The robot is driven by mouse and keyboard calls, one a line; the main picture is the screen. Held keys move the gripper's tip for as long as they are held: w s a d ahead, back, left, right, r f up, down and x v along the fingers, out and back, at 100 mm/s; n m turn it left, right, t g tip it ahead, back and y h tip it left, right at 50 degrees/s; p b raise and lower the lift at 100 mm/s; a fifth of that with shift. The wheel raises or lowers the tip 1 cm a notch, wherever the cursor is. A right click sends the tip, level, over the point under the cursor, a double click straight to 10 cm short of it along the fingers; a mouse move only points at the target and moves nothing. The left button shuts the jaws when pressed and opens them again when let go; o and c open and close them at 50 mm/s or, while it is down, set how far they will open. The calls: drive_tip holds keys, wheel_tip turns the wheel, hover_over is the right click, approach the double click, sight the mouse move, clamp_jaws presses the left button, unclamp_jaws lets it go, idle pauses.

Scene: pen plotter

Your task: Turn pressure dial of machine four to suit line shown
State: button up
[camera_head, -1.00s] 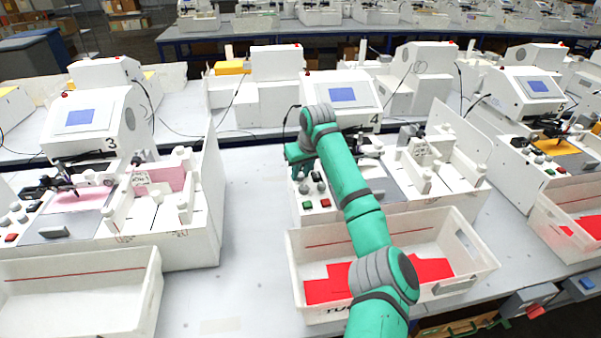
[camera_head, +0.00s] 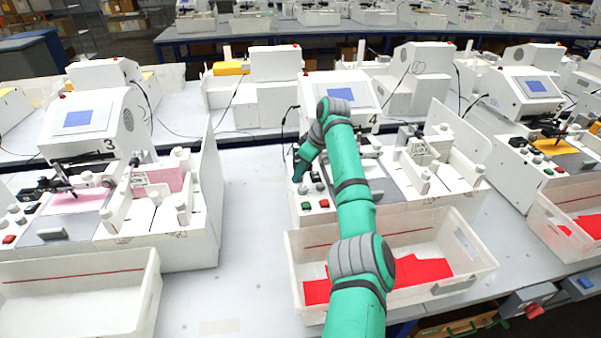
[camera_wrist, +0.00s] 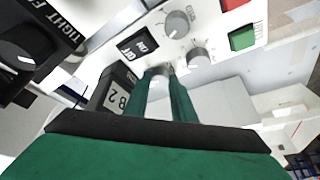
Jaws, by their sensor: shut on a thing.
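Machine four (camera_head: 372,90) is the white plotter in the middle of the head view, with a "4" beside its screen. My gripper (camera_head: 299,168) is at the left end of its control panel, partly hidden by my arm. In the wrist view, my gripper's green fingers (camera_wrist: 167,84) are closed around a small grey dial (camera_wrist: 160,71), which they mostly hide. A larger grey dial (camera_wrist: 177,23) with a white pointer line and another small grey dial (camera_wrist: 198,57) sit close by. I cannot read a pressure label or the held dial's mark.
A black switch (camera_wrist: 138,44) and a black block marked "B 2" (camera_wrist: 118,92) are close to the fingers. A green button (camera_wrist: 243,38) is to the right. In the head view, a white bin (camera_head: 470,262) with red sheets stands in front; machine three (camera_head: 98,112) is at left.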

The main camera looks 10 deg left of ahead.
drive_tip(key=shift+a+r, duration=0.1)
drive_tip(key=shift+r, duration=0.05)
drive_tip(key=o, duration=0.9)
drive_tip(key=shift+o, duration=0.8)
drive_tip(key=v, duration=1)
drive_tip(key=shift+d+r, duration=0.25)
drive_tip(key=shift+r, duration=0.05)
